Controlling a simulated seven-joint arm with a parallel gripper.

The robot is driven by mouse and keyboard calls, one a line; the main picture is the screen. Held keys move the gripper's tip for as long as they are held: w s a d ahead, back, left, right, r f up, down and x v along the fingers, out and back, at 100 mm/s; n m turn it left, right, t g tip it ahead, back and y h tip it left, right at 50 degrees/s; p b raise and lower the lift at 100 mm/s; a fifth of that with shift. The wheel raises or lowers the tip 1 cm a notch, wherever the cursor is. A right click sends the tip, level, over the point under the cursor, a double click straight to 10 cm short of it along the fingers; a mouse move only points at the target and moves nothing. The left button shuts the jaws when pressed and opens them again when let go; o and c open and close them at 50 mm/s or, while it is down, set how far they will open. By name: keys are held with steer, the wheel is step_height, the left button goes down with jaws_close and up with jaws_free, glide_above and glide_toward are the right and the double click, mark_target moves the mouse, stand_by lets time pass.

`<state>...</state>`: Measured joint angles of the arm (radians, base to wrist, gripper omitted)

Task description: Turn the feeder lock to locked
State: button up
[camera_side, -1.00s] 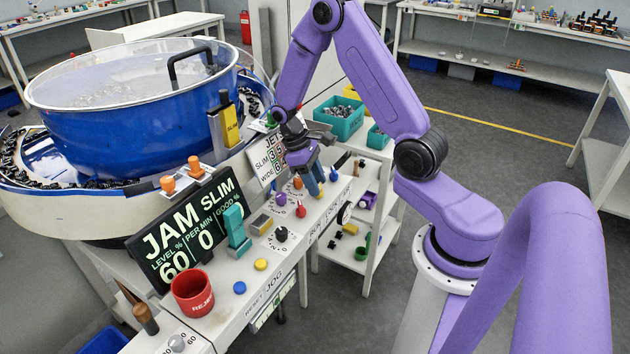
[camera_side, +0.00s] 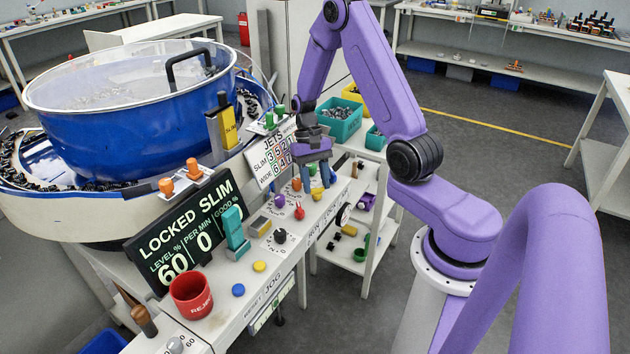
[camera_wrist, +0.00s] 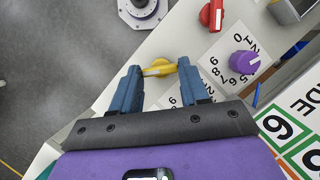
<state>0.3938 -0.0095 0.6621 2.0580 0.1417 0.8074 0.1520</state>
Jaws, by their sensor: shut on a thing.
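The yellow knob (camera_wrist: 160,68), which I take to be the feeder lock, is on the white panel. In the wrist view my gripper (camera_wrist: 157,75) has its two blue fingers on either side of it, shut on it. In the side view my gripper (camera_side: 317,180) is low over the far end of the panel, and the yellow knob (camera_side: 317,191) is partly hidden below it. The feeder display (camera_side: 187,232) reads LOCKED SLIM.
A purple knob (camera_wrist: 244,62) and a red knob (camera_wrist: 211,14) stand close by on the panel. The JETS board (camera_side: 271,155) is just left of my gripper. The blue bowl (camera_side: 130,105) is at left, and a red cup (camera_side: 191,296) is at the near end.

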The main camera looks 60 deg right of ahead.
steer(key=shift+m, duration=0.7)
steer(key=shift+t, duration=0.3)
steer(key=o, duration=1.1)
steer(key=shift+c, duration=0.2)
steer(key=v, duration=1.7)
steer(key=shift+d+y, duration=0.3)
steer(key=shift+d, duration=0.1)
steer(key=shift+w+r, duration=0.1)
steer(key=shift+r, duration=0.05)
